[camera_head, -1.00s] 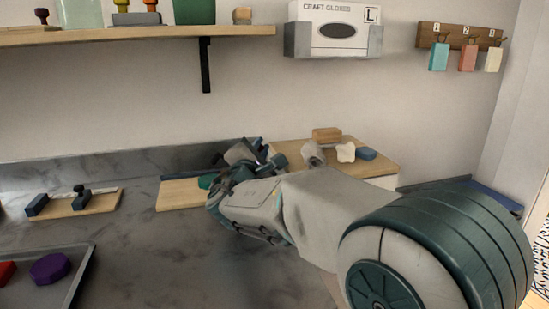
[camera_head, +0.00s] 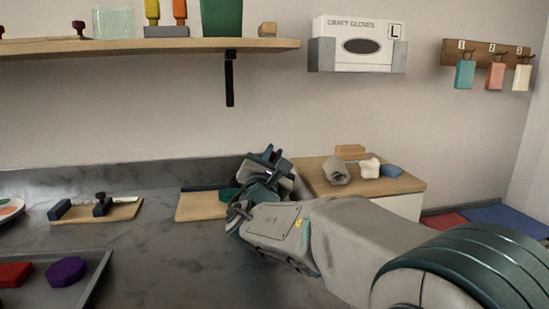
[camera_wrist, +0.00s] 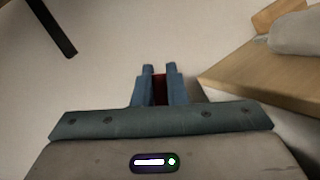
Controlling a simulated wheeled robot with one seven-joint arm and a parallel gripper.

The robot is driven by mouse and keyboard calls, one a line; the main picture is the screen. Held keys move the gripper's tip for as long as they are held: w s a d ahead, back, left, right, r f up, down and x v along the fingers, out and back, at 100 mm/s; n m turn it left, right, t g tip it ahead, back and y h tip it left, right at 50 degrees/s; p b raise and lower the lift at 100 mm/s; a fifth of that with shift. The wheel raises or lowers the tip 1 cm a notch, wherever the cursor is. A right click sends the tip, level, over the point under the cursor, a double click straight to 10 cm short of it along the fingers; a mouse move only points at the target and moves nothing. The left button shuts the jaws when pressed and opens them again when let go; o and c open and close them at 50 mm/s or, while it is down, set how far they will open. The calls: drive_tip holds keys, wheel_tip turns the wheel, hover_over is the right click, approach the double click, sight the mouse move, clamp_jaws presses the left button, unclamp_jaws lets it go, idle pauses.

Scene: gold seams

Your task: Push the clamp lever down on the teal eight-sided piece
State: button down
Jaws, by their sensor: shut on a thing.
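A teal piece (camera_head: 230,194) lies on a wooden board (camera_head: 198,208) on the grey counter, directly left of my gripper. Its outline is partly hidden, so I cannot count its sides. A dark strip (camera_head: 205,187) runs along the back of this board; I cannot make out a clamp lever there. My gripper (camera_head: 270,154) is above the right part of the board, fingers raised, and hides what is behind it. In the wrist view my gripper's blue fingers (camera_wrist: 159,72) are shut on a small dark red thing (camera_wrist: 160,88).
Another board (camera_head: 125,212) at left carries a dark blue block (camera_head: 60,209) and a dark knobbed fixture (camera_head: 102,206). A tray (camera_head: 97,278) holds red and purple pieces. A wooden stand (camera_head: 410,184) with small objects is right of my gripper. A shelf (camera_head: 150,46) hangs above.

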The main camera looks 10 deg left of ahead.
drive_tip(key=shift+f, duration=0.1)
drive_tip(key=c, duration=1.5)
unclamp_jaws()
drive_tip(key=s+p, duration=0.1)
drive_tip(key=s, duration=0.3)
drive_tip(key=s+p, duration=0.1)
drive_tip(key=s, duration=0.3)
drive_tip(key=s+p, duration=0.1)
drive_tip(key=s, duration=0.4)
drive_tip(key=shift+s+a+f+p, duration=0.1)
drive_tip(key=shift+a+f+p, duration=0.05)
drive_tip(key=shift+a+p, duration=0.15)
